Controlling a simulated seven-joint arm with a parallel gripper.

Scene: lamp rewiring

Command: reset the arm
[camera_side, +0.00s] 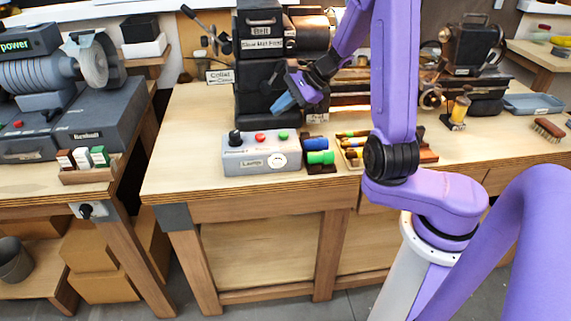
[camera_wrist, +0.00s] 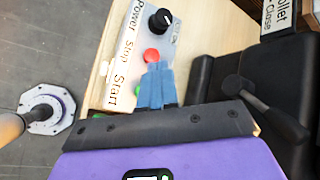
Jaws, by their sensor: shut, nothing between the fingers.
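My gripper (camera_side: 284,103) is in front of the dark lathe headstock, above the back of the grey control box (camera_side: 248,153). Its blue fingers are together and empty. In the wrist view the shut blue fingers (camera_wrist: 156,75) reach over the control box, which shows a black knob (camera_wrist: 160,21), a red button (camera_wrist: 152,55) and the words Power, Stop and Start. The fingers are close to the red button in that picture; I cannot tell their height above it. The green button (camera_wrist: 139,90) is partly hidden beside them.
The lathe headstock (camera_side: 262,50) stands right behind my gripper, with the Collet sign (camera_side: 219,76) at its left. Blue and green spools (camera_side: 318,150) and a tray of small parts (camera_side: 352,150) lie right of the control box. The bench's left part (camera_side: 180,150) is bare.

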